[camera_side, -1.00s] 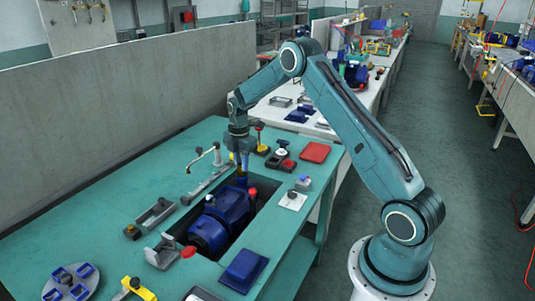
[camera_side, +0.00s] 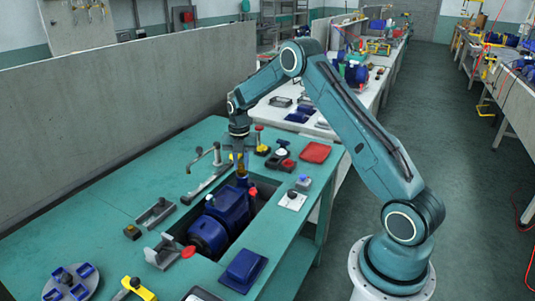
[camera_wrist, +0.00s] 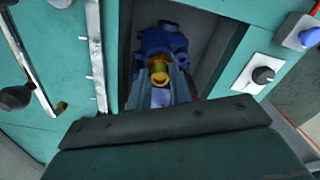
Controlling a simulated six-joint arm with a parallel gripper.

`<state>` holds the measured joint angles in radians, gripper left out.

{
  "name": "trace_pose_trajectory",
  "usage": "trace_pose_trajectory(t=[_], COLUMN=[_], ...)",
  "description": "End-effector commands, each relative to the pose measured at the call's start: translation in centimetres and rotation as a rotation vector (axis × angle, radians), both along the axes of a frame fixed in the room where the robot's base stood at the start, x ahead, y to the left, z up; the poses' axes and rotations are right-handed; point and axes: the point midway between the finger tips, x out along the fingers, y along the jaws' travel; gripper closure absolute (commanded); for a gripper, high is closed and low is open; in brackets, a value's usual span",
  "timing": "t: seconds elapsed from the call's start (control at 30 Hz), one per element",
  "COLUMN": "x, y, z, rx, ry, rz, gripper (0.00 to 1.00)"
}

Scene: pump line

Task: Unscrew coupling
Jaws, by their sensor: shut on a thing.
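The blue pump (camera_side: 222,220) lies in a rectangular recess in the green bench. A brass-yellow coupling (camera_side: 240,170) stands above the pump's far end, right under my gripper (camera_side: 240,158). In the wrist view my gripper (camera_wrist: 160,84) is shut on the coupling (camera_wrist: 159,68), one finger on each side. The blue pump body (camera_wrist: 164,40) shows just beyond it. The lower part of the coupling and its joint to the pump are partly hidden by the fingers, so I cannot tell whether it is still threaded on.
A metal rail clamp (camera_side: 207,184) lies left of the recess. A white plate with a dark knob (camera_side: 292,200) is to its right. A blue block (camera_side: 243,268) and a red hand knob (camera_side: 188,252) are nearer. A red pad (camera_side: 316,152) lies at the far bench edge.

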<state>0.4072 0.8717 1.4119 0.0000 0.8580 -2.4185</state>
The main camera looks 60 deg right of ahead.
Motion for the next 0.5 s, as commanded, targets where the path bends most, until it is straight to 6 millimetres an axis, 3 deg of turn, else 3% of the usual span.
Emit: trace_pose_trajectory(t=[0.17, 0.2, 0.27, 0.5], x=[0.0, 0.0, 0.0, 0.0], y=[0.01, 0.01, 0.01, 0.0], z=[0.0, 0.0, 0.0, 0.0], rx=[0.0, 0.0, 0.0, 0.0], ry=[0.0, 0.0, 0.0, 0.0], rz=[0.003, 0.003, 0.002, 0.001], gripper=[0.96, 0.78, 0.67, 0.67])
